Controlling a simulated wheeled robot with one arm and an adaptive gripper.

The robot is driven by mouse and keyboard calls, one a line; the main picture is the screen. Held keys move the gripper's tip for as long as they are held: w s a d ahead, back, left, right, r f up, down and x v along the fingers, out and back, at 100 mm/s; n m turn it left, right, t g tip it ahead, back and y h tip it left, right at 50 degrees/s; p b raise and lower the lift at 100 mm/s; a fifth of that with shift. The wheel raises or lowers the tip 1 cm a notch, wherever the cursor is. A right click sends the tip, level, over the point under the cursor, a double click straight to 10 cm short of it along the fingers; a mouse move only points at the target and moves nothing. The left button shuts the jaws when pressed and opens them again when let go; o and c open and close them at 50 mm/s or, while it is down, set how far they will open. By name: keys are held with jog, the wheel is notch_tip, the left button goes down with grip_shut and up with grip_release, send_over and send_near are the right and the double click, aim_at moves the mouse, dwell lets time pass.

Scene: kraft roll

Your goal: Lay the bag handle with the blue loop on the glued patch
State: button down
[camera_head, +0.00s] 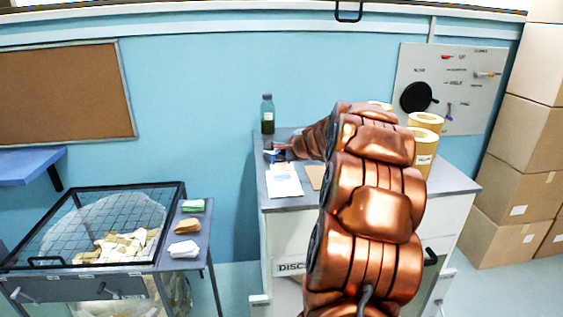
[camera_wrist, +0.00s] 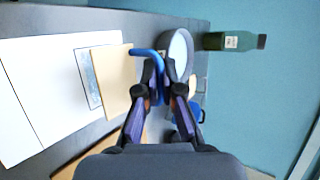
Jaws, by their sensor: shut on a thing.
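My gripper (camera_wrist: 164,88) is shut on a blue loop (camera_wrist: 146,52), which shows between and beyond the fingertips in the wrist view. The rest of the handle is hard to make out behind the fingers. A grey-blue patch (camera_wrist: 88,78) lies left of the fingers, between a white sheet (camera_wrist: 50,85) and a tan piece (camera_wrist: 118,82). I cannot tell for certain that this is the glued patch. In the head view my gripper (camera_head: 283,150) is small, over the counter's back left part, beyond the white sheet (camera_head: 284,182).
A round grey dish (camera_wrist: 178,48) stands close beyond the fingers. A green bottle (camera_head: 267,115) stands at the counter's back left. Yellow-tan rolls (camera_head: 426,122) stand at the right. A wire-lidded bin (camera_head: 90,225) and a side shelf with folded stacks (camera_head: 187,227) are left of the counter.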

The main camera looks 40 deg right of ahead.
jog(key=shift+w+d, duration=0.25)
jog(key=shift+w, duration=0.1)
jog(key=shift+f, duration=1.7)
jog(key=shift+f, duration=0.15)
jog(key=c, duration=1.3)
grip_release()
